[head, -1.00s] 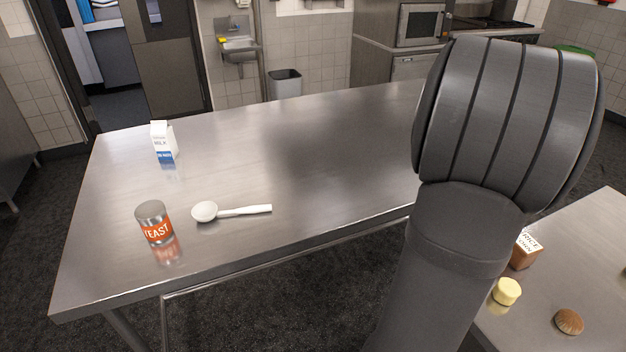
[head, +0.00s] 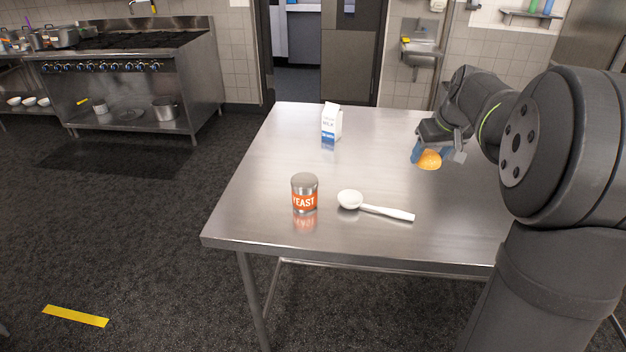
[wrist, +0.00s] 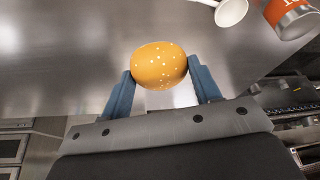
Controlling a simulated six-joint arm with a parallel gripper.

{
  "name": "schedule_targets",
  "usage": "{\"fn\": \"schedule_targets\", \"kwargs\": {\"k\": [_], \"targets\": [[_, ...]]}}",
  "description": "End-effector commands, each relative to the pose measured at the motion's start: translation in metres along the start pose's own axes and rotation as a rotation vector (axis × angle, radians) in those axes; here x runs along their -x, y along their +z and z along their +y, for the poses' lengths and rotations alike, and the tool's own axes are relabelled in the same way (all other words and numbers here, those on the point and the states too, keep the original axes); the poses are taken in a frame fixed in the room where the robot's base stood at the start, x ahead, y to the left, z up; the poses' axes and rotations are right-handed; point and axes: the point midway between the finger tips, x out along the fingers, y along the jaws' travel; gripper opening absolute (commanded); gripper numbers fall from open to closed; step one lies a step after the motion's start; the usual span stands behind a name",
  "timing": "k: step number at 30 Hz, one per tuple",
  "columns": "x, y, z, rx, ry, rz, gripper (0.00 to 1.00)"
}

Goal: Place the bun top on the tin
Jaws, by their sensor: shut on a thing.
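The bun top (wrist: 160,66) is orange-brown with pale seeds. In the wrist view it sits between the two blue fingers of my gripper (wrist: 163,84), which is shut on it. In the head view my gripper (head: 433,156) holds the bun top (head: 429,160) above the right part of the steel table. The tin (head: 304,193), silver with an orange YEAST label, stands upright on the table, to the left of my gripper and closer to the front edge. The tin (wrist: 290,14) also shows partly at the wrist view's top right corner. Its top is bare.
A white ladle (head: 374,206) lies just right of the tin, and it shows in the wrist view (wrist: 231,11). A milk carton (head: 331,124) stands at the table's back left. The steel table (head: 262,205) is otherwise clear around them.

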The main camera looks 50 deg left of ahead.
Motion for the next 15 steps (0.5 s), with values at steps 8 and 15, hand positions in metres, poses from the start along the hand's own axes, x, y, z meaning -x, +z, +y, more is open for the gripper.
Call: {"fn": "schedule_targets", "kwargs": {"k": [8,15], "targets": [[-0.005,-0.045,-0.119,0.217,-0.089,0.003,0.35],[-0.004,-0.057,-0.173,0.314,-0.129,0.003,0.35]]}}
